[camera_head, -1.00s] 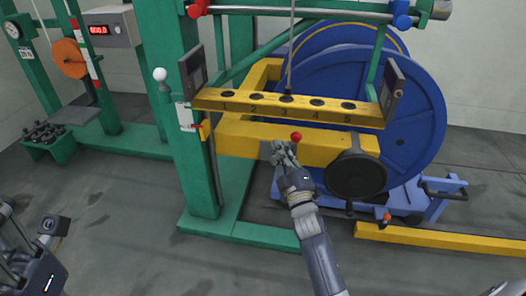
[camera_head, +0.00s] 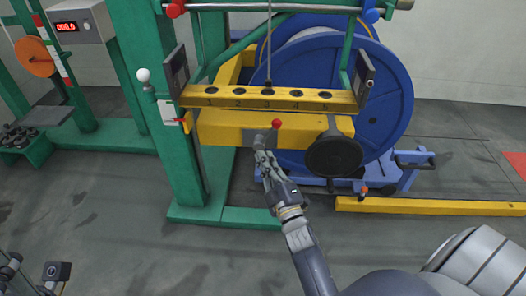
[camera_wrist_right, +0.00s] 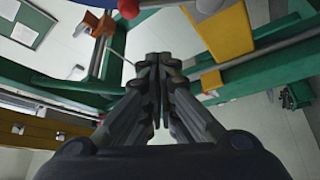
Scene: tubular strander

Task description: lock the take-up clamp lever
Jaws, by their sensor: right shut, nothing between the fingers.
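A red ball knob (camera_head: 277,124), which looks like the end of the clamp lever, stands out at the front of the yellow beam (camera_head: 232,128). Its shaft is hard to make out. In the right wrist view a red ball (camera_wrist_right: 128,8) shows at the top edge, beyond the fingertips. My right gripper (camera_head: 262,142) is shut and empty, just below and left of the knob, apparently apart from it. Its closed fingers fill the middle of the wrist view (camera_wrist_right: 158,75). Part of my left gripper (camera_head: 14,272) shows at the bottom left corner; its jaws are unclear.
A yellow bar with numbered holes (camera_head: 222,97) runs above the beam. A dark round disc (camera_head: 334,156) sits at the beam's right end, with a large blue reel (camera_head: 392,105) behind. A green post (camera_head: 178,150) stands left.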

